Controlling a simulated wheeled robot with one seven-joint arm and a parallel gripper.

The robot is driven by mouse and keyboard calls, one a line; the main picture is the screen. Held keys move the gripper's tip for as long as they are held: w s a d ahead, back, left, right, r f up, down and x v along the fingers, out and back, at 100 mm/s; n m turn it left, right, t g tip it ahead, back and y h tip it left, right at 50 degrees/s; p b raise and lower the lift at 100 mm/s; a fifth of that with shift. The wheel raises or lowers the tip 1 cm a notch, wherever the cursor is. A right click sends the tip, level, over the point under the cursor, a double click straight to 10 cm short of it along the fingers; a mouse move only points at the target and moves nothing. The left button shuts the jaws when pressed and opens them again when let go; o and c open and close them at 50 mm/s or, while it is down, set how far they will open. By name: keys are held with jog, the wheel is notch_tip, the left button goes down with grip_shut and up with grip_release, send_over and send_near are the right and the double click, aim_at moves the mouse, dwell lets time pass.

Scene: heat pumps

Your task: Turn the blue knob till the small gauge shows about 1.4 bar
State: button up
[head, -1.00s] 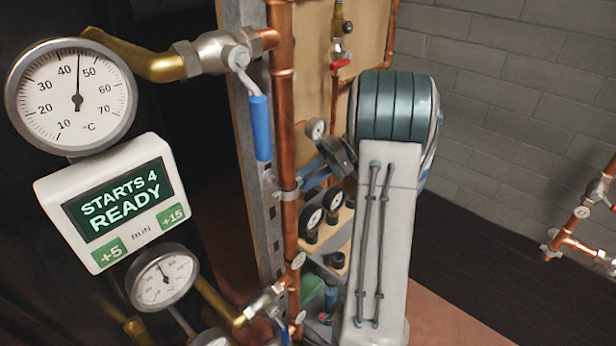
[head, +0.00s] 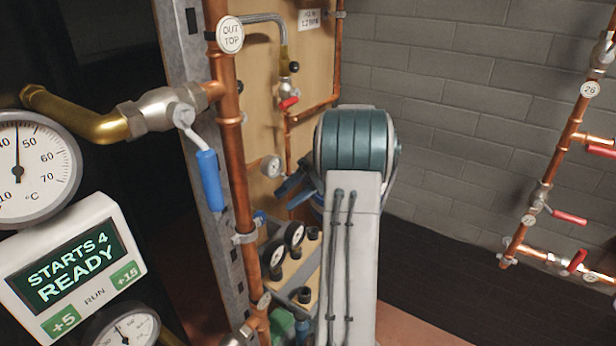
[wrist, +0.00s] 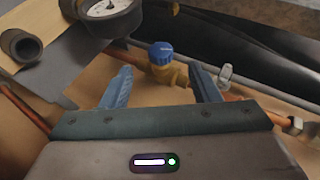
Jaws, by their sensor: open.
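The blue knob (wrist: 161,52) sits on a brass valve body (wrist: 166,76) in the wrist view. My gripper (wrist: 161,67) is open, with one blue finger on each side of the knob in the picture. No contact with the knob shows. In the head view my gripper (head: 292,184) is partly hidden behind my arm, near the wooden board. A small round gauge (head: 271,166) shows just left of it there, too small to read. I cannot make out the knob for certain in the head view.
A black gauge (wrist: 106,9), cut off at the top, and a dark fitting (wrist: 20,46) lie left in the wrist view. A copper pipe (head: 229,150) and blue lever (head: 210,181) stand left of my arm. Pipes with red levers (head: 569,217) are at right.

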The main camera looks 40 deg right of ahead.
jog(key=p+v, duration=0.1)
jog(key=v, duration=0.5)
jog(key=shift+d+r, duration=0.15)
jog(key=shift+d, duration=0.15)
